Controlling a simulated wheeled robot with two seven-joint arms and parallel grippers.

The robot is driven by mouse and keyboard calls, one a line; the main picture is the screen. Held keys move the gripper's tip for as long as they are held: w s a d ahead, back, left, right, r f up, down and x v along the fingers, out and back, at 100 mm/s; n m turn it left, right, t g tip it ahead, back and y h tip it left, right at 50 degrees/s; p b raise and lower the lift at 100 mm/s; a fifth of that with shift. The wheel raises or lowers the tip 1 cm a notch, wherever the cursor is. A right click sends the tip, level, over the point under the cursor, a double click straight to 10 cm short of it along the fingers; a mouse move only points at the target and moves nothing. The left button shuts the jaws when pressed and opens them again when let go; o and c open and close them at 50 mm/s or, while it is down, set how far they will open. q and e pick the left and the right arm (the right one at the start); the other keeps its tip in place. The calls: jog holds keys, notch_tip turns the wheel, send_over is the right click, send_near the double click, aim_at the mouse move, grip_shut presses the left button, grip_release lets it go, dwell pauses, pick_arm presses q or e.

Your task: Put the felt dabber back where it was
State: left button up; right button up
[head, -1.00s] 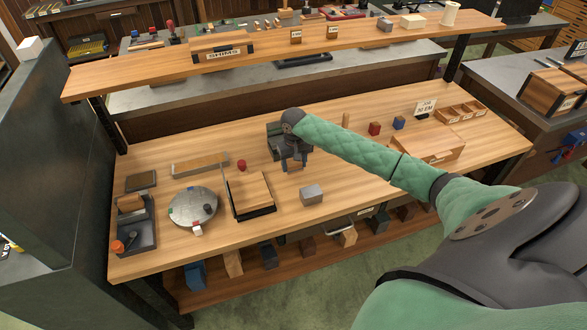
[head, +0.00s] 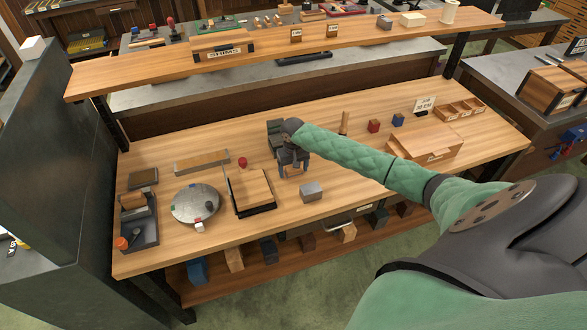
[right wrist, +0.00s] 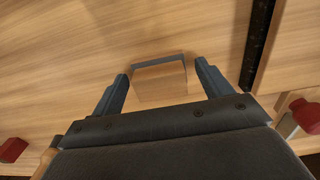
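A small wooden block with a grey layer along one edge, which looks like the felt dabber (right wrist: 160,83), shows between the fingers of my right gripper (right wrist: 162,84) in the right wrist view. Narrow gaps show between it and both fingers, so the gripper looks open around it. In the head view my right gripper (head: 292,168) points down at the middle of the bench, with the block's wood (head: 293,171) just showing at its fingertips. Whether the block touches the bench is hard to tell. My left gripper is not in view.
A dark green box (head: 275,128) stands right behind the gripper. A grey block (head: 312,192) lies in front, and a wooden board in a black frame (head: 249,188) to the left. A round metal disc (head: 195,203) and a dark tray (head: 150,232) are further left. A shelf (head: 280,58) runs above.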

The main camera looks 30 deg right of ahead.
dwell(0.3)
jog(key=shift+r, duration=0.3)
notch_tip(320, 180, up, 6)
jog(key=shift+f+b, duration=0.1)
jog(key=shift+b, duration=1.1)
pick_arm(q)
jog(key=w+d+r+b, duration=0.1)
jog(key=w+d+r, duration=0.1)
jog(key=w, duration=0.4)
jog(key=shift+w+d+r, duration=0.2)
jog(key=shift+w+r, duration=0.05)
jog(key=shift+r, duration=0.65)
pick_arm(e)
jog(key=shift+r, duration=2.9)
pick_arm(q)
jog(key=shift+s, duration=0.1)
